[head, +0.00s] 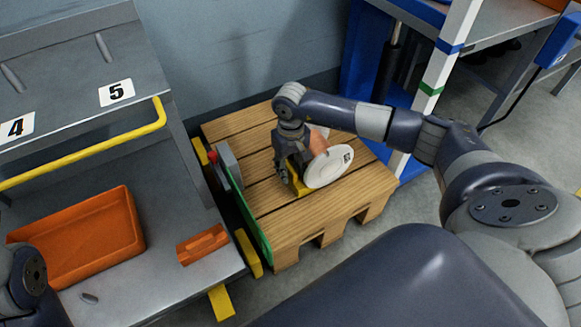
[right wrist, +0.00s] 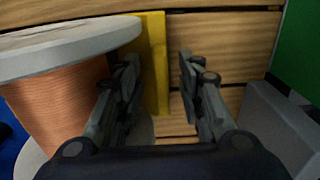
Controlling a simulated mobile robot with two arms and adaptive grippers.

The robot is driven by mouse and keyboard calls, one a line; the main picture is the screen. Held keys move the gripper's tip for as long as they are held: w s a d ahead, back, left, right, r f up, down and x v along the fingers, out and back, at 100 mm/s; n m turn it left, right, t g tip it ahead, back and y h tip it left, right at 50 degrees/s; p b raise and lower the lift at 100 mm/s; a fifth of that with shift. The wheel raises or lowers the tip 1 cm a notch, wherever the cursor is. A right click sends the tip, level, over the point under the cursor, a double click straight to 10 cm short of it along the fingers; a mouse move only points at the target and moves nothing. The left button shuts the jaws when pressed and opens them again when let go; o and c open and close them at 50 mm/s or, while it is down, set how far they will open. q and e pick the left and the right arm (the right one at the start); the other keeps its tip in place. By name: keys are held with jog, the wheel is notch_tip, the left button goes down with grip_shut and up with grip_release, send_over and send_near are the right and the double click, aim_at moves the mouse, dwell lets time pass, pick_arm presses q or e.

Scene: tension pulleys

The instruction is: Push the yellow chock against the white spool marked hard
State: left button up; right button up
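The white spool (head: 328,168) lies tilted toward the camera on the wooden pallet, with copper-coloured winding (right wrist: 62,108) behind its flange. A small dark mark on the flange is too small to read. The yellow chock (head: 299,187) is right beside the spool; in the right wrist view the chock (right wrist: 155,50) lies close to the flange, and I cannot tell whether they touch. My right gripper (head: 288,172) reaches down at the chock. Its fingers (right wrist: 160,75) are apart, with the chock showing between them, nearer the spool-side finger. My left gripper is out of view.
The pallet (head: 320,220) has a green edge strip (head: 255,228) and a grey block (head: 230,165) at its left. Bare planks lie between block and chock. A grey cart with an orange bin (head: 85,245) stands left; a blue frame with a white post (head: 440,75) stands right.

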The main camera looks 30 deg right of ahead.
jog(key=shift+r, duration=0.1)
notch_tip(320, 180, up, 12)
dwell(0.5)
